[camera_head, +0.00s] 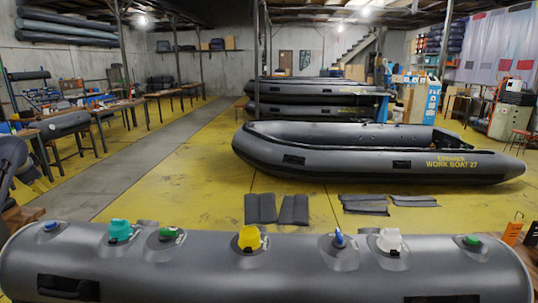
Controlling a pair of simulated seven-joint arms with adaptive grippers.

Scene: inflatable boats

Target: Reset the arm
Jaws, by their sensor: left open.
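A dark rounded part at the left edge appears to be my left gripper (12,158), cut off by the frame. It is open, and no object shows in it. It is apart from the grey inflatable tube (300,268) that lies across the front. My right gripper is not in view. Along the tube's top sit a blue valve (51,226), a teal cap (120,230), a green valve (168,233), a yellow cap (249,238), another blue valve (339,239), a white cap (389,240) and another green valve (471,240).
A grey work boat (350,155) lies on the yellow floor (170,185) beyond the tube. Dark flat pads (261,208) lie between them. Orange items (512,231) stand at the right. Benches (90,110) line the left. Air above the tube is clear.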

